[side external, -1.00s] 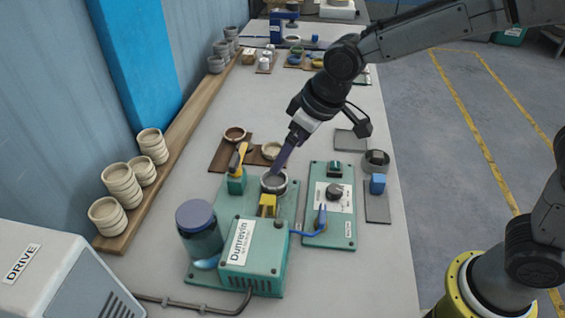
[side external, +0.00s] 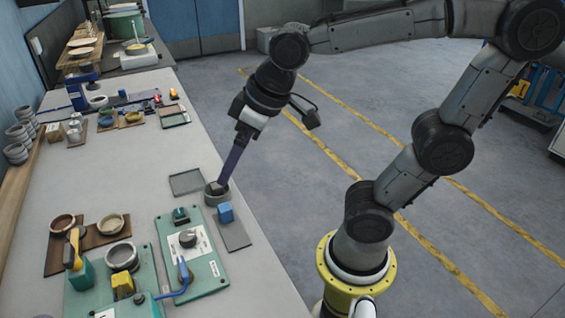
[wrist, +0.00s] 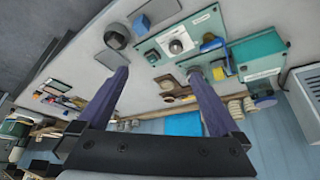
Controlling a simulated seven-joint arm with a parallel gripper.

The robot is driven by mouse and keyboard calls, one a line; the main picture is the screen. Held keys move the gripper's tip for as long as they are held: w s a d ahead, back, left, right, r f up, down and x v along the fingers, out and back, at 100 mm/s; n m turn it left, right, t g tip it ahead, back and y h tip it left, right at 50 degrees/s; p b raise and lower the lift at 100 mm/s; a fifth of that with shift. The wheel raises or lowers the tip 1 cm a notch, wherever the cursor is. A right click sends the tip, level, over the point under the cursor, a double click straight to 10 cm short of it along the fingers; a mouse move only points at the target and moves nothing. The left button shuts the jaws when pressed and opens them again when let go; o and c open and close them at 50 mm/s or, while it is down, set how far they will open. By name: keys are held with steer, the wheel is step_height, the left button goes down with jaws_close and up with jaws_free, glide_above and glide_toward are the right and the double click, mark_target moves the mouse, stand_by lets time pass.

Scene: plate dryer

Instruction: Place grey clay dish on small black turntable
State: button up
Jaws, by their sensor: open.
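A blue block (side external: 225,213) stands on the strip right beside the first dish. A flat grey tray (side external: 186,182) lies to its left. A green panel (side external: 190,250) with knobs is in front, and a brown board (side external: 75,255) with two bowls is at left.

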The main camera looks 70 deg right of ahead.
steer(key=s+d+f+m, duration=0.1)
steer(key=s+d+f, duration=0.1)
steer(key=s, duration=0.6)
steer(key=shift+d+h, duration=0.3)
steer(key=shift+d, duration=0.3)
steer(key=shift+c, duration=0.4)
